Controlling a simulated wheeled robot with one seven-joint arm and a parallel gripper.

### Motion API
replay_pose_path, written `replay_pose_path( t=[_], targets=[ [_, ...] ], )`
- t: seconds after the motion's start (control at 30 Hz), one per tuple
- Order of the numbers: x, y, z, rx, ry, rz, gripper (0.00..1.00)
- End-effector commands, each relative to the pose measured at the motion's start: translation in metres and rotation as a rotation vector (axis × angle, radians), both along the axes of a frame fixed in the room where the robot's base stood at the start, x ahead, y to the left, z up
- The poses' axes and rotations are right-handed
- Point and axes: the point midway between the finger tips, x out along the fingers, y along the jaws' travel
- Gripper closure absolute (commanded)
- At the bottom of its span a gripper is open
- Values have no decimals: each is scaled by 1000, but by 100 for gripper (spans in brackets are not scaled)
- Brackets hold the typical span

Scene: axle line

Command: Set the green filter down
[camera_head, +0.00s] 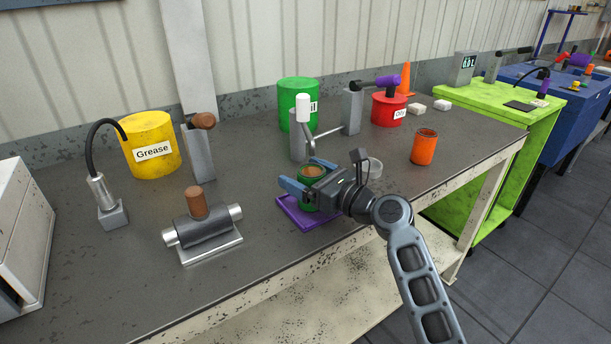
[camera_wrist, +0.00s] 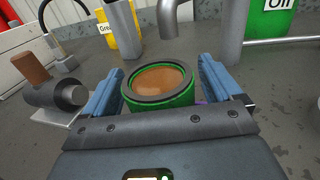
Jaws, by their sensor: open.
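The green filter (camera_head: 313,174) is a short green cylinder with a dark rim and an orange-brown top. It stands upright over a purple mat (camera_head: 295,213) near the table's front edge. My gripper (camera_head: 305,180) is open, with its blue fingers on either side of the filter. In the wrist view the filter (camera_wrist: 160,85) sits between the spread fingers, with a gap showing on each side. The filter's underside is hidden by my gripper, so its contact with the mat is not clearly seen.
A grey fixture with a brown knob (camera_head: 197,203) stands to the left. A grease can (camera_head: 150,160), a green oil can (camera_head: 292,95) and a tap-like stand (camera_head: 303,115) are behind.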

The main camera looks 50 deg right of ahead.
Motion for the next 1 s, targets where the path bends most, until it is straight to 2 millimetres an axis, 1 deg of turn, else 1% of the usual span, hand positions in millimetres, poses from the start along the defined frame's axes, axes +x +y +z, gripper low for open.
replay_pose_path(
  t=[0.17,0.4,0.6,0.8,1.0],
  targets=[
    [-26,0,-2,1,1,-2,8],
    [-77,1,-2,0,2,-3,8],
    [-107,1,-2,1,1,-3,8],
    [-119,2,-1,-1,1,-1,8],
    [-120,2,0,-1,0,-1,8]
  ],
)
